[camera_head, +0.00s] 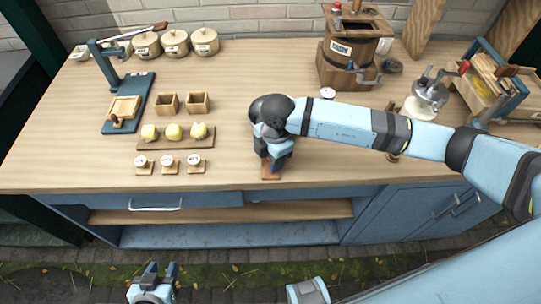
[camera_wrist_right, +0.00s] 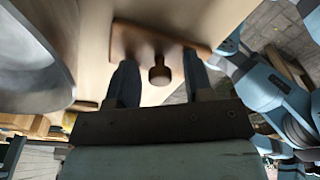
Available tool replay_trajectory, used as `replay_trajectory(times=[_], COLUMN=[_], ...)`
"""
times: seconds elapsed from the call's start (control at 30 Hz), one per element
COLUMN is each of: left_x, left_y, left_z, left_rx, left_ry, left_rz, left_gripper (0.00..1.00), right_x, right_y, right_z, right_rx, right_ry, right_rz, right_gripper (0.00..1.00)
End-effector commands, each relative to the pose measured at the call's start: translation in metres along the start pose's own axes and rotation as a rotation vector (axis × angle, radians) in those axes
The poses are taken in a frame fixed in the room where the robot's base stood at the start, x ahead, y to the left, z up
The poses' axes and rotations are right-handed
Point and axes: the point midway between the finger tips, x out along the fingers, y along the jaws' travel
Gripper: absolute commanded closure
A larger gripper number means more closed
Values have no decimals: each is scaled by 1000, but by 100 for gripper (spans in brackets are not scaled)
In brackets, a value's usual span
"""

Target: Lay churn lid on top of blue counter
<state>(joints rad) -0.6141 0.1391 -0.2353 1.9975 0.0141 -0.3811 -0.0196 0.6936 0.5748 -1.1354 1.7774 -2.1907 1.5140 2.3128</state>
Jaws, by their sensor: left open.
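The churn lid (camera_wrist_right: 127,42) is a flat brown wooden plate with a round knob. In the right wrist view its knob lies between the two fingers of my right gripper (camera_wrist_right: 160,72), with a gap on each side. In the head view the lid (camera_head: 271,174) shows as a small brown piece at the counter's front edge, just below my right gripper (camera_head: 273,158). It appears to lie on the wooden top of the blue counter (camera_head: 230,170). My left gripper (camera_head: 153,278) is open and empty, low in front of the counter.
The wooden churn (camera_head: 345,62) stands at the back right, with a metal separator (camera_head: 428,92) and a blue-framed crate (camera_head: 492,85) beyond. Butter pieces on a board (camera_head: 175,138), stamps, small boxes and a blue press (camera_head: 128,100) stand left. The counter between is clear.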

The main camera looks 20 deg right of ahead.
Motion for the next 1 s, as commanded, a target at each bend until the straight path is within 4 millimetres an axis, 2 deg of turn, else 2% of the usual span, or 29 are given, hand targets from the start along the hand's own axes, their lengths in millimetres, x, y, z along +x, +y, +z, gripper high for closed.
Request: replay_trajectory(times=[0.17, 0.33, 0.8, 1.0], left_x=[0, 0, 1, 1], left_y=[0, 0, 0, 0], left_z=[0, 0, 4, 1], left_rx=[0, 1, -1, -2], left_ry=[-1, -1, -6, -1], left_rz=[0, 0, 0, 0], left_gripper=[57, 57, 57, 57], right_x=[-1, -12, -104, -122], right_y=[0, 1, 1, 0], right_z=[0, 0, 0, 0], right_rx=[0, 0, 0, 0], right_ry=[0, 1, 0, 0], right_rz=[0, 2, 3, 1], right_gripper=[53, 53, 53, 53])
